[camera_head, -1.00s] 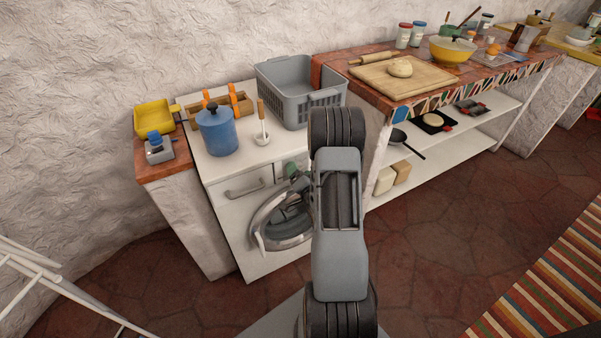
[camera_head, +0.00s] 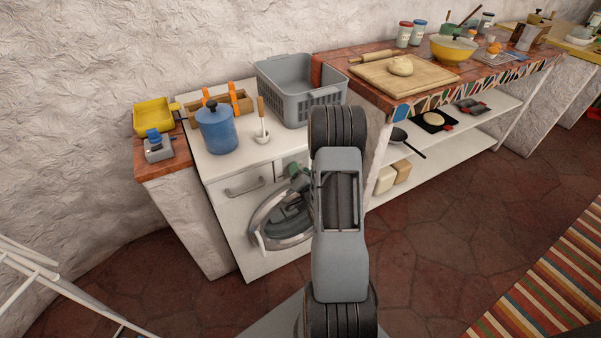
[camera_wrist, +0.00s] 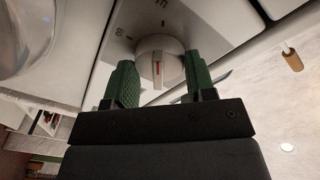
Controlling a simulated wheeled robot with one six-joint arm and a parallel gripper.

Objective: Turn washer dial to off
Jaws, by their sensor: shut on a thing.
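In the head view my arm hides the dial and most of the gripper; a bit of green shows at the panel.
The tiled counter (camera_head: 400,95) with open shelves (camera_head: 450,140) is to the right. The floor in front is clear.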

